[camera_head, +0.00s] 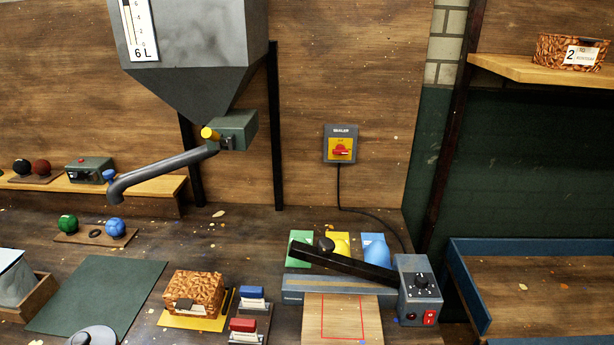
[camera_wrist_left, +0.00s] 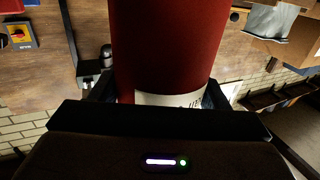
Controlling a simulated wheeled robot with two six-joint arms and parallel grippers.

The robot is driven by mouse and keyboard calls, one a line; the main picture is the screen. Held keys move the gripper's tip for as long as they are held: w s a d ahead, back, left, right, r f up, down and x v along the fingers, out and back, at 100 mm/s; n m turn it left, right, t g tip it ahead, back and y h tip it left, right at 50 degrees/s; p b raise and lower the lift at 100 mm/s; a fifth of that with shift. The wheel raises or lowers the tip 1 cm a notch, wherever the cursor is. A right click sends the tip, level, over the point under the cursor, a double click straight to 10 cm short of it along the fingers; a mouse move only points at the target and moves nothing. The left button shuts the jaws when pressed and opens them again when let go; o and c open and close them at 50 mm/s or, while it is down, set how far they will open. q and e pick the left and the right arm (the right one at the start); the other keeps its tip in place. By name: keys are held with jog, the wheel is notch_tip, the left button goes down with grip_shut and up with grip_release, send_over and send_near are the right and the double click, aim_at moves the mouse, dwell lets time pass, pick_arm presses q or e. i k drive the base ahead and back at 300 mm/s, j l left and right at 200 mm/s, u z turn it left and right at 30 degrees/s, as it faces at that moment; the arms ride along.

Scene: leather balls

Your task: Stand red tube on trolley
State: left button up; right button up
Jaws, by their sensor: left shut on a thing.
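The red tube (camera_wrist_left: 165,45) fills the upper middle of the left wrist view, close to the camera. It has a white label band (camera_wrist_left: 170,100) with dark print near the gripper. My left gripper (camera_wrist_left: 160,92) is shut on the tube, with a dark finger at each side of it. Neither gripper nor the tube shows in the head view. At the right of the head view is a wooden surface with a raised blue rim (camera_head: 530,245), which looks like the trolley. The part of it in view is bare. My right gripper is in neither view.
A sealer with a black arm (camera_head: 345,265) and a grey control box (camera_head: 418,290) stands on the bench left of the blue rim. A grey hopper (camera_head: 200,60) with a spout hangs at the back. A wooden shelf (camera_head: 510,70) holding a basket (camera_head: 570,52) is above right.

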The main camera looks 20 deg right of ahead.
aim_at(528, 297)
jog(key=k+z, duration=0.3)
jog(key=k+l+z, duration=0.1)
jog(key=z, duration=0.15)
jog(key=l+z, duration=0.1)
jog(key=z, duration=0.35)
jog(key=l+z, duration=0.1)
jog(key=z, duration=0.8)
jog(key=i+l, duration=0.05)
